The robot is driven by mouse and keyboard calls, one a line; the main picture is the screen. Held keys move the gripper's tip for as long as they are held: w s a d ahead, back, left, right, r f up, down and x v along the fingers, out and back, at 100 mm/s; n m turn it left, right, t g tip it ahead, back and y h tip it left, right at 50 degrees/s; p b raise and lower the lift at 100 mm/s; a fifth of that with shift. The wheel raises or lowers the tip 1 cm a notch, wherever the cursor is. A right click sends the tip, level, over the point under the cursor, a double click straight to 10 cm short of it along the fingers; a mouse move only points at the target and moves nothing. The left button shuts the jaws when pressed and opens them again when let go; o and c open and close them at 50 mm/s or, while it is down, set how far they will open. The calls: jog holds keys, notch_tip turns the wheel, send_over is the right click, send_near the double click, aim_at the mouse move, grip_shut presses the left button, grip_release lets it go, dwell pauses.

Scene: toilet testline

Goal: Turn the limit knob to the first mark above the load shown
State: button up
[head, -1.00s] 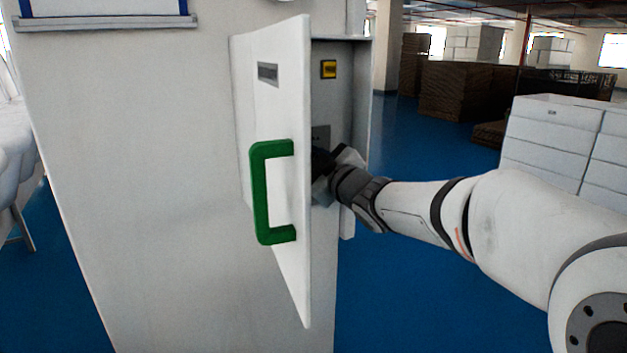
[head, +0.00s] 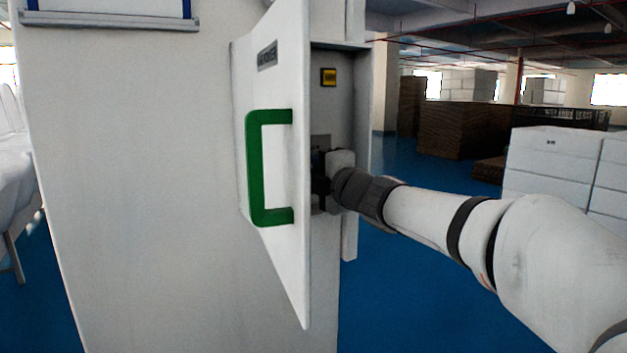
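A white cabinet (head: 150,180) fills the left and middle of the head view. Its door (head: 283,262) stands open towards me, with a green handle (head: 256,168) and a small grey label. Inside the cabinet I see a grey back panel (head: 340,112) with a yellow display (head: 328,77) near its top; its reading is too small to make out. My gripper (head: 318,180) is inside the cabinet at the lower part of the panel, partly behind the door's edge. The limit knob and its marks are hidden by the door and my gripper. I cannot tell whether the fingers hold anything.
The open door stands close to the left of my gripper, and the cabinet's right wall (head: 364,110) is close to its right. White stacked boxes (head: 555,165) stand at the right. Brown stacks (head: 460,130) stand farther back on the blue floor.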

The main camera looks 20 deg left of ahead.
jog(key=shift+f+n+b, duration=0.1)
jog(key=shift+n+b, duration=0.4)
jog(key=shift+n, duration=0.6)
jog(key=o, duration=1)
jog(key=shift+d, duration=0.1)
jog(key=v, duration=0.7)
jog(key=shift+s+d, duration=0.2)
jog(key=shift+d, duration=0.1)
